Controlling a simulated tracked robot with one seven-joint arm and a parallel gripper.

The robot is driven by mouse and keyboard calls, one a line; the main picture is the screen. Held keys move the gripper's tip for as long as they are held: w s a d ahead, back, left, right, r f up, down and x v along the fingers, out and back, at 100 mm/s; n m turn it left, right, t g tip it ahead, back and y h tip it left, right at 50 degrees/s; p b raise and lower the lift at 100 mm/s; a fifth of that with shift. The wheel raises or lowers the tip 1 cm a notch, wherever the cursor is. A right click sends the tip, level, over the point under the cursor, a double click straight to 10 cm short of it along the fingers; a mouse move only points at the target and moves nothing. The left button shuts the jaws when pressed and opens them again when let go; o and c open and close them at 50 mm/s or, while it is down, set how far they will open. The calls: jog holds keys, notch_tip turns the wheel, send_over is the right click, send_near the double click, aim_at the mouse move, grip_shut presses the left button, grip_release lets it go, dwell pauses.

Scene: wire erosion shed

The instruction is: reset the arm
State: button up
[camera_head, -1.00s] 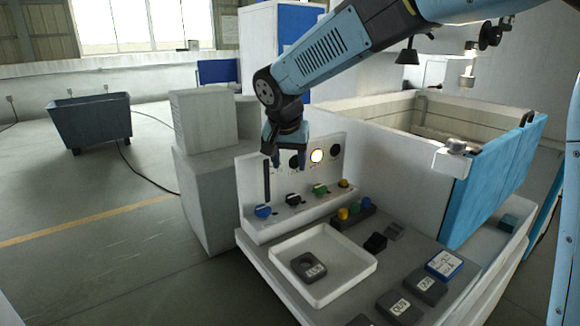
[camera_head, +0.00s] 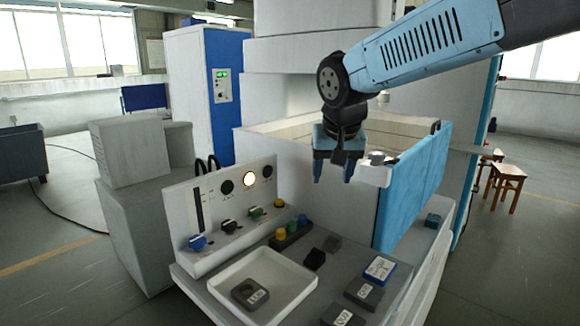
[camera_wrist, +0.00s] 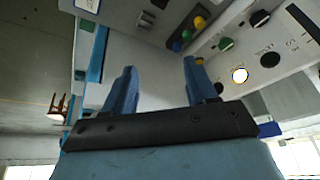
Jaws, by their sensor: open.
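My gripper (camera_head: 333,172) hangs in the air above the back right of the machine's work shelf, in front of the blue panel. Its two blue fingers are apart with nothing between them. The wrist view shows the same open fingers (camera_wrist: 160,88), with the control panel (camera_wrist: 262,60) beyond them to the right. My blue arm reaches in from the upper right and bends down at the elbow.
The control panel (camera_head: 180,212) has knobs and a lit lamp. A white tray (camera_head: 222,275) holds a dark labelled block (camera_head: 250,292). Several blocks and a blue-edged card (camera_head: 380,268) lie to its right. The blue panel (camera_head: 415,190) stands behind the shelf. Stools (camera_head: 505,180) stand far right.

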jog(key=s+d+f+t, duration=0.1)
jog(key=s+d+f, duration=0.2)
jog(key=s+d, duration=1.2)
jog(key=shift+s, duration=0.35)
jog(key=shift+c, duration=0.3)
